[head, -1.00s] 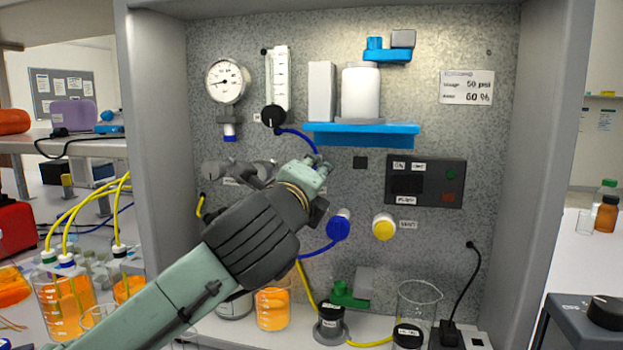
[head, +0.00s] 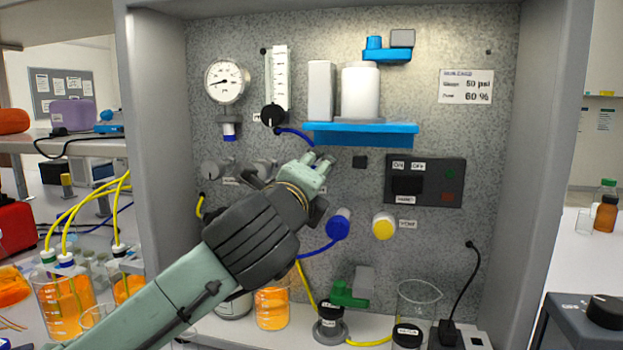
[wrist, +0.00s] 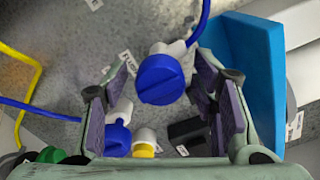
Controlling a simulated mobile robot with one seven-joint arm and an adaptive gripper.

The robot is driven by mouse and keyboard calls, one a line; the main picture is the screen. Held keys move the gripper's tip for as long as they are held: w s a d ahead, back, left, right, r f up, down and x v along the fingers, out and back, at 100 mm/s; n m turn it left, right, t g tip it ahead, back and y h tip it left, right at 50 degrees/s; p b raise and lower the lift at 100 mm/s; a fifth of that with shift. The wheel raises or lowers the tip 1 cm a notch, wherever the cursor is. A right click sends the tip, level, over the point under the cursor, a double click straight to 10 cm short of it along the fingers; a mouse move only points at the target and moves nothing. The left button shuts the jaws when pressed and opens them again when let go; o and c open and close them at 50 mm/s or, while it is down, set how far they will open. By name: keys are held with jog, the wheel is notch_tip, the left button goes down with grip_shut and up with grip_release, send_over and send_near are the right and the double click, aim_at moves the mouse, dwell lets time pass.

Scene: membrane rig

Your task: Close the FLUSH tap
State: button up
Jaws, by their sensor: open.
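A tap with a round blue knob (wrist: 160,80) and a blue tube sits between my open fingers in the wrist view, a little beyond their tips. A small tilted label (wrist: 125,62) is beside it, too unclear to read for certain; I take this tap for the FLUSH tap. My gripper (head: 321,162) is open and empty, pointing at the back panel. In the head view my gripper hides this knob. My gripper's two pads also show in the wrist view (wrist: 165,95), one on each side of the knob, with no visible contact.
A second blue knob (head: 338,224) and a yellow knob (head: 383,226) sit below right of my gripper. A blue shelf (head: 362,133) with white containers is just above. A switch box (head: 425,181) is to the right. Beakers (head: 272,306) stand below.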

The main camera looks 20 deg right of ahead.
jog(key=v, duration=1.2)
